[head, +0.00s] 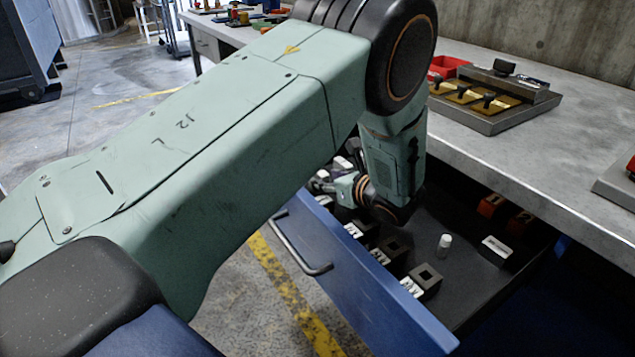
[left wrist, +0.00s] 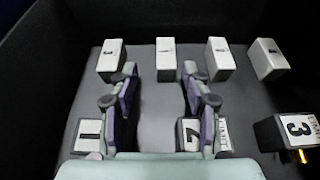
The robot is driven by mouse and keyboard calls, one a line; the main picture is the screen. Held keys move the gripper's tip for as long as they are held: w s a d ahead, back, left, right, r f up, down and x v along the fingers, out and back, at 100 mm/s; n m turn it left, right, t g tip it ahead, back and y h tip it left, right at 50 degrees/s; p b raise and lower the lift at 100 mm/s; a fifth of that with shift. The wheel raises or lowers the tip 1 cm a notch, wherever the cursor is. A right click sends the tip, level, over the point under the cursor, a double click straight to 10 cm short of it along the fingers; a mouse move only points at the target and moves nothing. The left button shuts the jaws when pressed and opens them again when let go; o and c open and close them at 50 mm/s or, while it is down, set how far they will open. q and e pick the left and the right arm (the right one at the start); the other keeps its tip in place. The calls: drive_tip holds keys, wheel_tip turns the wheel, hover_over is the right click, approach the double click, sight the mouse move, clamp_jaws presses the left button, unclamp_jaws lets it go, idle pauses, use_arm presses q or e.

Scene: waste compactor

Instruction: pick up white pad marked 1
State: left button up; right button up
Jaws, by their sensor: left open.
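In the left wrist view, a dark block with a white face marked 1 (left wrist: 88,135) lies at the lower left, beside the left finger and partly hidden by it. A similar block marked 2 (left wrist: 188,134) is partly behind the right finger, and one marked 3 (left wrist: 298,128) is at the right. Several white blocks stand in a row farther up; their small dark marks are too blurred to read. My left gripper (left wrist: 160,78) is open and empty, its fingertips just short of that row. In the head view, my left gripper (head: 345,187) is over the open drawer, largely hidden by its arm.
The blue drawer (head: 345,270) holds dark square-holed blocks (head: 425,279), a small white cylinder (head: 444,244), a white-faced block (head: 495,251) and orange numbered blocks (head: 490,205). The grey bench top (head: 560,125) overhangs its right side.

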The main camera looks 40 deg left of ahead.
use_arm(q)
drive_tip(key=shift+w+a+f, duration=0.1)
drive_tip(key=shift+w+a, duration=0.1)
drive_tip(key=shift+a, duration=0.2)
clamp_jaws()
